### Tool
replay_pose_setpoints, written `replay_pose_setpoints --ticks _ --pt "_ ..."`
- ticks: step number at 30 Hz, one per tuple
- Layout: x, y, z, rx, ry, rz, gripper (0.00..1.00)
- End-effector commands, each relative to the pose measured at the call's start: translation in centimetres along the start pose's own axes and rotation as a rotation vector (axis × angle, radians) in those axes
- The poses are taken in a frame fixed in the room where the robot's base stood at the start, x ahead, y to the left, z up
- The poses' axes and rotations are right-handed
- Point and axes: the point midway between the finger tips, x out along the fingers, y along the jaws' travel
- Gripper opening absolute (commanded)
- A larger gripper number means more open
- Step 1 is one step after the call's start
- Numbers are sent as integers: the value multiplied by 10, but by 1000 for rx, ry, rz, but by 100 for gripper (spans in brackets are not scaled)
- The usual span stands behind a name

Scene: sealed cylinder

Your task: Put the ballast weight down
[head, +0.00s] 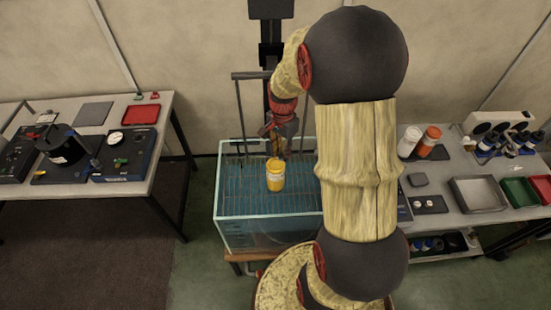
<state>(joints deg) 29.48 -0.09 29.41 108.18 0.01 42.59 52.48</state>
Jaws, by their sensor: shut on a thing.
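A yellow cylinder (275,177) with a pale label is at the glass water tank (222,205), upright, under my gripper. It is the only thing I see at the jaws, so I take it as the ballast weight. My gripper (278,151) points down over the tank, shut on the cylinder's top. The fingers are small and dark, so the exact contact is hard to see. The cylinder shows against the tank's wire grid and blue water; I cannot tell whether its base touches the grid.
A left bench (60,198) holds instruments, a black pot (62,146) and a red tray (141,114). A right bench (455,207) holds white and orange jars (430,139), a metal tray (478,193) and coloured bins. My arm hides the tank's right side. A dark frame stands behind the tank.

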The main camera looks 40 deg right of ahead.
Motion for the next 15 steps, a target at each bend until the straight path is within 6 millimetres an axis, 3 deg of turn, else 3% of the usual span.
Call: replay_pose_setpoints --ticks 4,11,15 --pt "16 -14 2 -2 0 0 0" --pt "28 -22 3 0 -1 1 0" --pt "47 -24 3 1 -2 3 0"
